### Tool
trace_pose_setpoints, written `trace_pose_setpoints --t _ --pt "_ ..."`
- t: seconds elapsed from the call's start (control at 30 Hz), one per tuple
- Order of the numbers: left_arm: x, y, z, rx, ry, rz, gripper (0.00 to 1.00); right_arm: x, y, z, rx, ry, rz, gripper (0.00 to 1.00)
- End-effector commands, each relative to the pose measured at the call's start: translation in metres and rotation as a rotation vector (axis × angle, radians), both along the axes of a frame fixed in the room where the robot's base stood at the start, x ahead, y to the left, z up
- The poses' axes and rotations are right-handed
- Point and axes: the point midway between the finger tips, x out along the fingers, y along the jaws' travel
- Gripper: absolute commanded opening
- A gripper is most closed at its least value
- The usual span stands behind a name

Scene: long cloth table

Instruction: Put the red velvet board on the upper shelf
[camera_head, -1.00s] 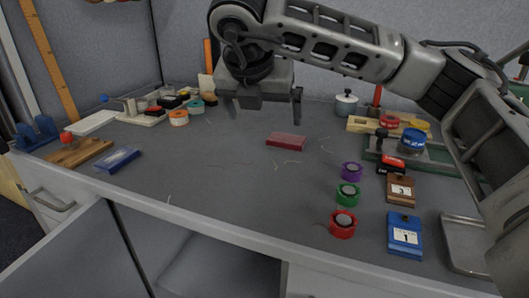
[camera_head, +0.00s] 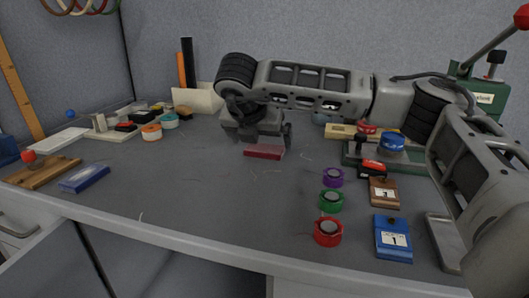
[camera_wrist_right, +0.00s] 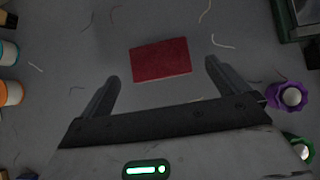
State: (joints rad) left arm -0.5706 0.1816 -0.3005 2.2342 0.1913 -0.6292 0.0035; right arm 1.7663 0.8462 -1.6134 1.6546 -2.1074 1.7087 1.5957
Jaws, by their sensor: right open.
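The red velvet board (camera_head: 264,153) lies flat on the grey cloth table, near its middle. It also shows in the right wrist view as a dark red rectangle (camera_wrist_right: 160,59). My right gripper (camera_head: 262,140) is over the board and points down, hiding part of it in the head view. In the right wrist view its fingers (camera_wrist_right: 163,78) are open, with the board ahead of and between their tips, not touching them. My left gripper is not in view. No upper shelf is recognisable in these frames.
Purple (camera_head: 333,177), green (camera_head: 331,200) and red (camera_head: 328,231) rings stand right of the board. Brown (camera_head: 384,191) and blue (camera_head: 393,238) calendar blocks lie further right. A blue box (camera_head: 84,179) and wooden board (camera_head: 42,171) lie left. The front middle is clear.

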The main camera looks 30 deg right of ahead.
Motion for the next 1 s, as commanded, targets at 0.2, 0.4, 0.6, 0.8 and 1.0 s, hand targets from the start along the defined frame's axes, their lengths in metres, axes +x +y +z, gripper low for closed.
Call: trace_pose_setpoints --t 0.2,0.4,0.6,0.8,1.0 --pt "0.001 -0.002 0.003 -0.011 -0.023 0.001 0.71 0.012 -0.013 -0.024 0.001 0.000 -0.002 1.00" --pt "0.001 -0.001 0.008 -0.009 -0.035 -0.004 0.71 0.013 -0.015 -0.027 0.000 0.001 -0.001 1.00" --pt "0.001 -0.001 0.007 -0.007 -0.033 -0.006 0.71 0.013 -0.015 -0.027 0.001 0.001 0.000 0.67" --pt "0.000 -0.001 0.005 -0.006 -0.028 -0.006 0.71 0.013 -0.015 -0.026 0.000 0.000 -0.001 0.55" --pt "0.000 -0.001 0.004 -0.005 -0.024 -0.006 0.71 0.013 -0.015 -0.023 0.001 -0.001 0.000 0.55"
